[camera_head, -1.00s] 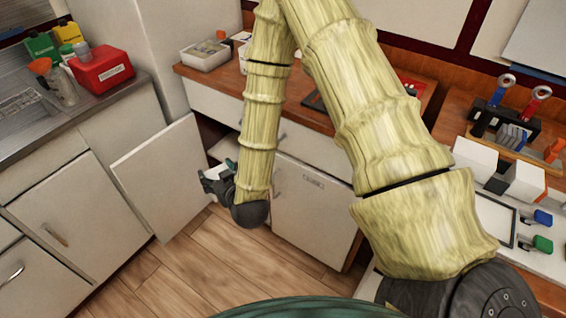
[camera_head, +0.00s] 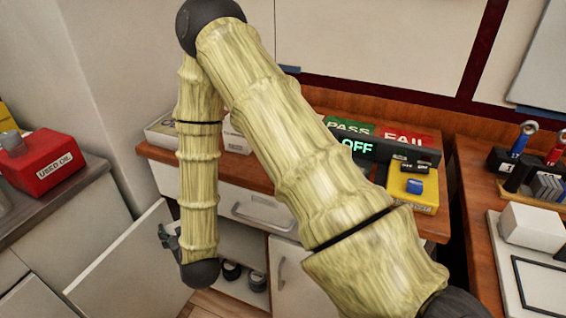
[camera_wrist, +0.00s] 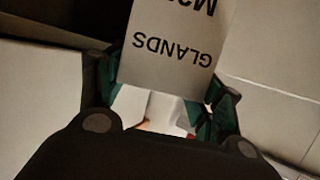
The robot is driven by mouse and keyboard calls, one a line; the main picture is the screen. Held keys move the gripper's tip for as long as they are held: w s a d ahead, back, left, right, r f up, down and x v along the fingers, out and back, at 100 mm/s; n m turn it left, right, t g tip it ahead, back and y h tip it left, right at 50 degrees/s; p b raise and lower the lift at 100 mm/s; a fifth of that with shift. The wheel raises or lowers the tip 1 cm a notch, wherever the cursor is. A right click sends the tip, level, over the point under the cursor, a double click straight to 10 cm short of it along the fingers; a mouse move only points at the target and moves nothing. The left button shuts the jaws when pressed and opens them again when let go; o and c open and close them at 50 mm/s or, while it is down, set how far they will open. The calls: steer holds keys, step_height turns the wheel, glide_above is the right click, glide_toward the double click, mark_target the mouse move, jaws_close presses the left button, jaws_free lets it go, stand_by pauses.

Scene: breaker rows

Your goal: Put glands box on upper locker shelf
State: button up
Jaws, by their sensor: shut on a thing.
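The glands box (camera_wrist: 172,25) is white with black lettering reading GLANDS, upside down in the wrist view. My gripper (camera_wrist: 167,82) is shut on it, with a green-padded finger at each side. In the head view my gripper (camera_head: 168,238) is at the lower left, partly hidden by my arm, beside the opening of the low white locker. The box cannot be made out clearly there. The locker's door (camera_head: 125,265) stands open on the left. Inside the locker are dark round things (camera_head: 257,281). My arm hides part of the opening, and I cannot tell its shelves apart.
A wooden bench top (camera_head: 262,178) with a drawer (camera_head: 262,208) is above the locker. It carries a yellow box (camera_head: 412,190), an OFF display (camera_head: 385,152) and PASS and FAIL signs. A red used-oil box (camera_head: 40,165) stands on the left counter. A shut door (camera_head: 300,280) is right of the opening.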

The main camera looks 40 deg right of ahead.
steer(key=s+d+f+m+g+h+b, duration=0.3)
steer(key=d+f+m+g+h+b, duration=0.15)
steer(key=f+m+b, duration=0.35)
steer(key=s+d+f+m+g+h+b, duration=0.2)
steer(key=d+f+m+g+h+b, duration=0.15)
steer(key=f+h+b, duration=0.45)
steer(key=shift+w+d+f+y+b, duration=0.45)
steer(key=shift+w+d+b, duration=1.1)
steer(key=shift+d, duration=0.4)
steer(key=shift+w+d+f+y+b, duration=0.4)
steer(key=shift+w+d+b, duration=0.8)
steer(key=shift+w+d, duration=0.65)
steer(key=shift+w+d+f+y+b, duration=0.3)
steer(key=shift+w+d+f+b, duration=0.2)
steer(key=shift+w+d+b, duration=1.25)
steer(key=shift+s+d+r+p, duration=0.1)
steer(key=shift+s+d+p, duration=0.1)
steer(key=shift+p, duration=0.2)
steer(key=o, duration=1.3)
steer(key=shift+c, duration=0.2)
